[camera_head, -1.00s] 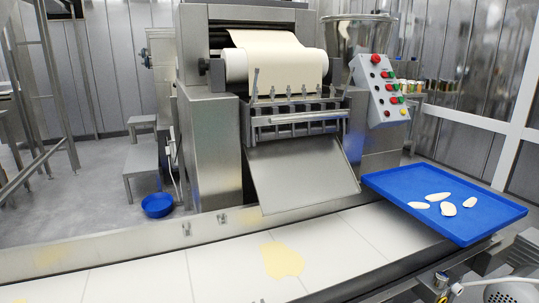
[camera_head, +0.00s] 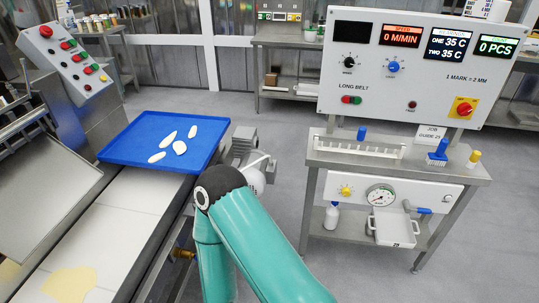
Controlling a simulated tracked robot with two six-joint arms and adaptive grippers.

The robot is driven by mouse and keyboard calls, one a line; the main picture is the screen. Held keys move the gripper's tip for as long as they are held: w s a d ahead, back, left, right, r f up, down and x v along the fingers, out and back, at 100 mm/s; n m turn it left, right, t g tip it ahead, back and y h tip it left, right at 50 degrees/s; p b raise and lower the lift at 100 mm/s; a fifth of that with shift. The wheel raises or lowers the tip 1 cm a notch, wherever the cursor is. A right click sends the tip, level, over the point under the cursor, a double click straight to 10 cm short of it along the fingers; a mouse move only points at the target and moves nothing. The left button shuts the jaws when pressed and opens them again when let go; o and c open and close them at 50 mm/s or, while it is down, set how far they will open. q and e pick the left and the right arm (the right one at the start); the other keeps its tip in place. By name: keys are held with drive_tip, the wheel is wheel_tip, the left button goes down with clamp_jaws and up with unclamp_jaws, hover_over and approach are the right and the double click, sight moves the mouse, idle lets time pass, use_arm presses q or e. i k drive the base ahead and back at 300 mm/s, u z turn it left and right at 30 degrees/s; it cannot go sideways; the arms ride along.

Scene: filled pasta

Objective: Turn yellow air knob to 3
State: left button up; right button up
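A small yellow knob (camera_head: 346,191) sits on the white lower panel (camera_head: 335,199) of the steel bench, left of a round pressure gauge (camera_head: 380,196). The marks around the knob are too small to read, so its setting cannot be told. One of my teal arms reaches up from the bottom middle and bends to the left of the bench. Neither gripper shows in this view.
A white control box (camera_head: 400,85) with displays stands above the bench (camera_head: 465,175). A blue-handled valve (camera_head: 417,207) and white container (camera_head: 392,227) are right of the knob. A blue tray (camera_head: 120,146) and conveyor (camera_head: 125,205) lie left.

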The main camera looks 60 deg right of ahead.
sight(346, 191)
drive_tip(key=u, duration=0.4)
drive_tip(key=i, duration=0.2)
drive_tip(key=z, duration=2.75)
drive_tip(key=k, duration=1)
drive_tip(key=z, duration=0.45)
drive_tip(key=i, duration=1)
drive_tip(key=u, duration=0.05)
